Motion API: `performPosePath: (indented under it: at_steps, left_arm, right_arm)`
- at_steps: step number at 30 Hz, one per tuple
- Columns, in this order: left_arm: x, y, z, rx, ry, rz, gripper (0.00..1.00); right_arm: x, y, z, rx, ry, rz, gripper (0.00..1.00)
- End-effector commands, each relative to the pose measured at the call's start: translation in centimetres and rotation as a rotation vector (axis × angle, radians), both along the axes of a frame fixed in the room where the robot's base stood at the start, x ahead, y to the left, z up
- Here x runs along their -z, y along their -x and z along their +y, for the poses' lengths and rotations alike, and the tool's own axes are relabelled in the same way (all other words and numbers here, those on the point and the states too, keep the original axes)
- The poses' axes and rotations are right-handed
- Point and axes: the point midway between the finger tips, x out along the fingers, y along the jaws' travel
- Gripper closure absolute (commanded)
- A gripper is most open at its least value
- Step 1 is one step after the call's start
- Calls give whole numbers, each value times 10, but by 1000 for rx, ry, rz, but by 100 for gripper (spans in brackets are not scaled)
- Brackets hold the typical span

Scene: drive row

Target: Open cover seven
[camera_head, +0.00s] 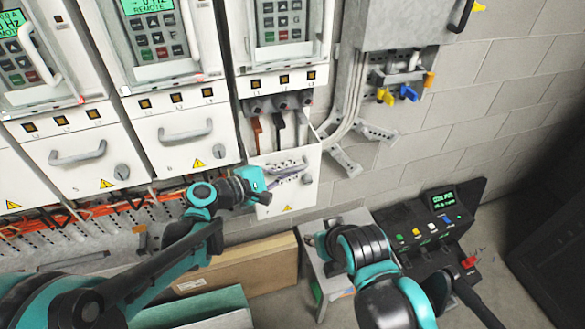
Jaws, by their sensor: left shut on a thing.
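The rightmost drive cover (297,202) is a white panel with a grey handle (290,165), a round knob (307,179) and a yellow warning triangle. It is tilted outward at its top, and dark terminals (279,103) with brown and black cables show above and behind it. I cannot read its number. My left gripper (268,184) is shut on the handle, from the cover's left side; its fingertips are small and partly merge with it. My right gripper (312,241) is low, beside a grey stand and away from the cover; its fingers are too unclear to judge.
Two neighbouring covers, the middle (187,143) and left (83,161), are closed. Orange cables (95,215) run below them. A cardboard box (240,265) lies on the floor. A black control console (435,230) stands right. A grey wall box (395,22) hangs above.

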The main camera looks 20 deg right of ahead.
Motion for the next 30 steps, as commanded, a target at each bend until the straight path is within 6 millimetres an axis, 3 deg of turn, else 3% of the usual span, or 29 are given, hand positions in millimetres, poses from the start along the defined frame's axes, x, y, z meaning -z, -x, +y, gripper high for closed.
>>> performPosePath:
  at_steps: [6, 9, 20, 23, 30]
  left_arm:
    - [-1, 0, 0, 0, 0, 0, 100]
    - [-1, 0, 0, -1, 1, 0, 69]
    - [-2, 1, 3, -1, 0, 0, 68]
    - [-4, 4, 14, -4, 0, 0, 68]
    - [-15, 22, 61, -6, 0, 1, 68]
  right_arm:
    - [-1, 0, 0, 0, 0, 0, 62]
    - [-1, 0, 0, 0, 0, 0, 62]
    - [-1, 0, 0, 0, 0, 0, 62]
    - [-1, 0, 0, 0, 0, 0, 62]
    - [-1, 0, 0, 0, 0, 0, 62]
